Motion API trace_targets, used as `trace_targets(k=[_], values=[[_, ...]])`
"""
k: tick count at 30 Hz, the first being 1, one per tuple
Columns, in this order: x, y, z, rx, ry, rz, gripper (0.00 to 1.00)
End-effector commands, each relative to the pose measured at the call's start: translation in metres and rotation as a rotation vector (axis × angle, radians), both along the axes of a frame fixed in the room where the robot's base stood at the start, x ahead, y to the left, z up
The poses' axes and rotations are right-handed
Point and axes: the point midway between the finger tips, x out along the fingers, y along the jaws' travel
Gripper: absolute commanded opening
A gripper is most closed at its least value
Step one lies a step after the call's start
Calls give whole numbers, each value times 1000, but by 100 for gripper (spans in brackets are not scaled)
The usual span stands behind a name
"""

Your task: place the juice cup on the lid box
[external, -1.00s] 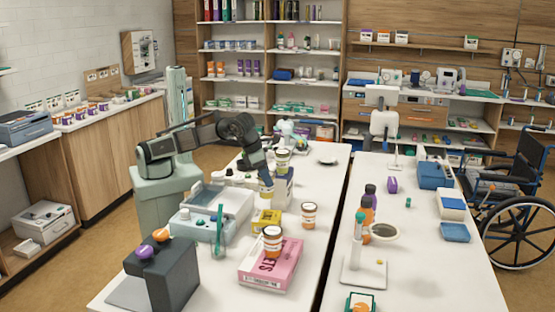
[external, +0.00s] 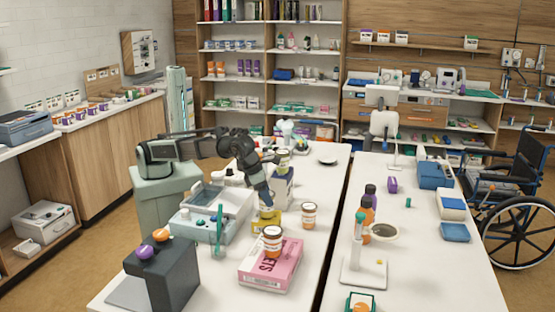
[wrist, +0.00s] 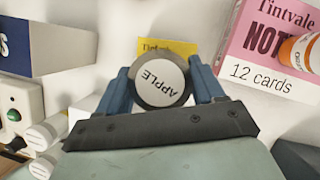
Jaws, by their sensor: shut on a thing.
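The juice cup (wrist: 160,80) has a round white lid printed "APPLE" and sits between my fingers in the wrist view. My gripper (wrist: 163,88) is shut on it. In the external view the cup (external: 267,212) is under my gripper (external: 266,205), over the small yellow box (external: 264,228), which I take as the lid box. That yellow box (wrist: 168,45) shows past the cup in the wrist view, its print partly hidden. I cannot tell whether the cup touches the box.
A pink box (external: 270,264) with an orange jar (external: 272,240) on it stands in front. Another orange jar (external: 309,215) stands to the right. A blue-and-white box (external: 282,187) stands just behind. A pale tray device (external: 208,228) is to the left.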

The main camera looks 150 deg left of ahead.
Motion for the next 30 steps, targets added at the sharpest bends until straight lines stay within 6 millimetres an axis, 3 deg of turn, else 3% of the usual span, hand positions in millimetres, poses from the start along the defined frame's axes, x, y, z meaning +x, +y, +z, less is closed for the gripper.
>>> trace_targets(k=[2,3,10,20,30], values=[[0,0,-2,0,0,0,31],[0,0,-2,0,0,0,70],[0,0,-2,0,0,0,92],[0,0,1,0,0,0,93],[-6,-17,44,1,-2,-1,93]])
